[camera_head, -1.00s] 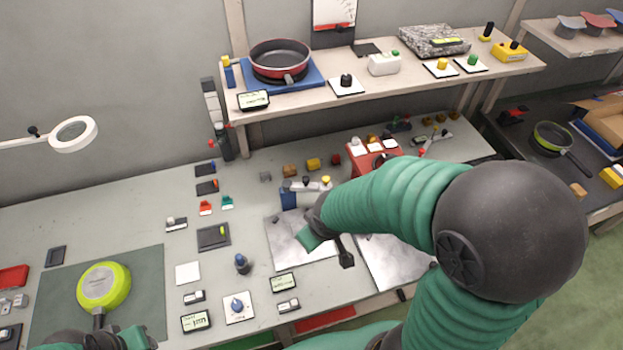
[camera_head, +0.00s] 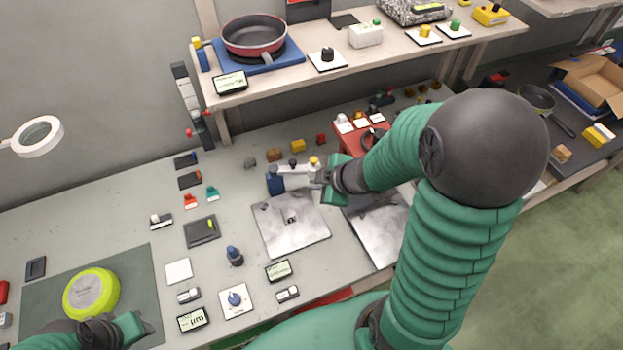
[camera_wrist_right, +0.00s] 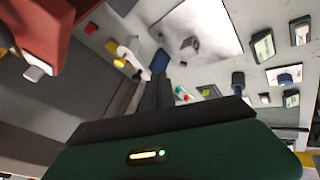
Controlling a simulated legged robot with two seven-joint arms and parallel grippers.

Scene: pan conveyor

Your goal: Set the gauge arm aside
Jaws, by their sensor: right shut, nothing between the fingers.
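The gauge arm (camera_head: 298,176) is a pale bar with a black and a yellow knob, joined to a blue block (camera_head: 275,181) at the back edge of a metal plate (camera_head: 292,236). It points right across the bench. My right gripper (camera_head: 323,178) is shut and empty at the bar's right end; contact cannot be told. In the right wrist view the dark fingers (camera_wrist_right: 157,88) are together beside the pale bar (camera_wrist_right: 131,52) and the blue block (camera_wrist_right: 160,61). My left gripper (camera_head: 128,328) is at the lower left, its fingertips unclear.
A red box (camera_head: 352,139) with white buttons stands behind my right arm. A second metal plate (camera_head: 378,236) lies right of the first. A green pan (camera_head: 91,293) lies on a dark mat (camera_head: 140,270). The shelf (camera_head: 300,85) overhangs the back. Small modules crowd the bench's middle.

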